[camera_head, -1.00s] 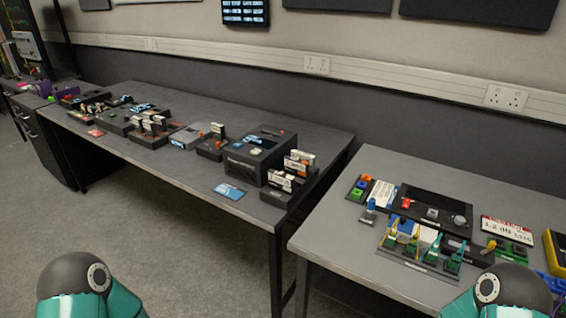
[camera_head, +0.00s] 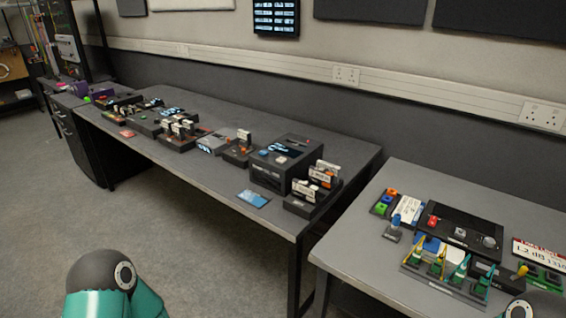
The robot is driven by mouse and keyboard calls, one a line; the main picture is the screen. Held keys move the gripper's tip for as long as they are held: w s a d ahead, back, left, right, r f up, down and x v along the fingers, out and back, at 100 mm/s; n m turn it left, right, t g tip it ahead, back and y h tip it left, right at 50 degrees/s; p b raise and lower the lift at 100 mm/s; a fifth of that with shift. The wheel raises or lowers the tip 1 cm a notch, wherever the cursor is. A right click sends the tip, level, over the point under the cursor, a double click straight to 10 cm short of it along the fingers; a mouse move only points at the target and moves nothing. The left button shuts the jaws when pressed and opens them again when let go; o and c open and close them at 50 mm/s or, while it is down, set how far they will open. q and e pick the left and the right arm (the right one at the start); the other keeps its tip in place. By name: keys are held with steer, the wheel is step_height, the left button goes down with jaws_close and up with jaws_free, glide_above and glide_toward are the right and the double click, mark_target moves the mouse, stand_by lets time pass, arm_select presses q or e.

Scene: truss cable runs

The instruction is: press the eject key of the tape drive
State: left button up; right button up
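A dark box-shaped unit (camera_head: 275,178), which looks like the tape drive, stands near the right end of the long grey bench. Its top carries a small lit display, a pale key (camera_head: 281,159) and a small red mark (camera_head: 308,145). I cannot tell which of these is the eject key at this size. Racks of white-labelled cartridges (camera_head: 312,190) stand close on its right side. Neither of my grippers is in view. Only teal and dark parts of my arms show at the bottom edge, well short of the bench.
The long bench (camera_head: 225,190) holds several small devices in a row towards the far left. A blue card (camera_head: 254,199) lies near its front edge. A second table (camera_head: 352,237) at right carries a switch panel and cable parts. Open floor (camera_head: 195,250) lies in front.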

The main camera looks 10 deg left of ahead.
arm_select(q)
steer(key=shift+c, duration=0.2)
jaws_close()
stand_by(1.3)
